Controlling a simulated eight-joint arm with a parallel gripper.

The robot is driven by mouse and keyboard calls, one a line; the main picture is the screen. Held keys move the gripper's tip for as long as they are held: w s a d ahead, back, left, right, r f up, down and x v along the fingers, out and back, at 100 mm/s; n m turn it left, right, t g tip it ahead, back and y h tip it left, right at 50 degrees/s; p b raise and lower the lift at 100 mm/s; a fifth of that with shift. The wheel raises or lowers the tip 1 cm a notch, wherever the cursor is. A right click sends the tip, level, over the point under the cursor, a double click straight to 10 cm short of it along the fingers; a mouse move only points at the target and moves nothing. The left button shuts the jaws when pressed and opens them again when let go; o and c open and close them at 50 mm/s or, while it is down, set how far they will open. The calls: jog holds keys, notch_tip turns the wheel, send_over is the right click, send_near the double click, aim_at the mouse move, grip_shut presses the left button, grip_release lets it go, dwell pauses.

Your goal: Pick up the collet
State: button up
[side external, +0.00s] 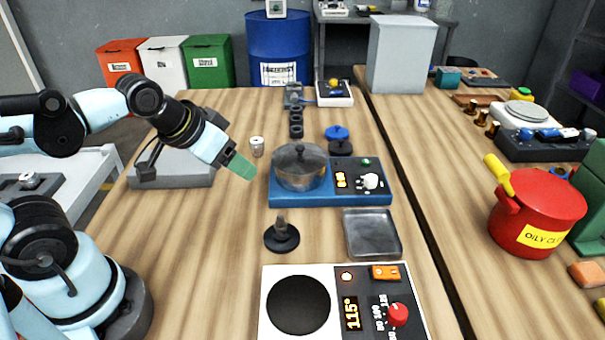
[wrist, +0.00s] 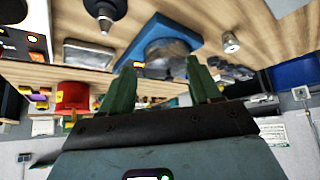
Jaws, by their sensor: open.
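A small silver cylinder that looks like the collet (side external: 257,147) stands upright on the wooden bench in the side view, just behind my gripper's tip and left of the glass-lidded pot. It also shows in the wrist view (wrist: 230,43), at the upper right, beyond the right-hand finger. My gripper (side external: 243,167) points down and to the right above the bench, with its green fingers seen nearly edge-on. In the wrist view the fingers of my gripper (wrist: 158,82) are spread apart with nothing between them. The collet is apart from both fingers.
The lidded pot (side external: 299,168) on a blue hot plate (side external: 318,198) stands close right of my gripper. A black pointed stand (side external: 282,238), a metal tray (side external: 371,231) and a white hot plate (side external: 274,330) lie nearer. A grey block (side external: 180,174) lies left. Bare bench surrounds the collet.

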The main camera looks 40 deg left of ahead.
jog(key=shift+o, duration=0.5)
jog(key=n+h, duration=0.8)
jog(key=n, duration=1.3)
send_near(263, 144)
jog(key=d+r, duration=0.2)
jog(key=d, duration=0.2)
jog(key=a+f+n, duration=0.1)
jog(key=a, duration=0.1)
jog(key=a+f+n+t+h, duration=0.1)
jog(key=a+f+n, duration=0.1)
jog(key=s+a+f+n+h, duration=0.1)
jog(key=a+n, duration=0.1)
jog(key=a, duration=0.1)
jog(key=shift+s+f, duration=0.1)
jog(key=shift+f, duration=0.2)
jog(key=shift+t, duration=0.3)
jog(key=x, duration=1.2)
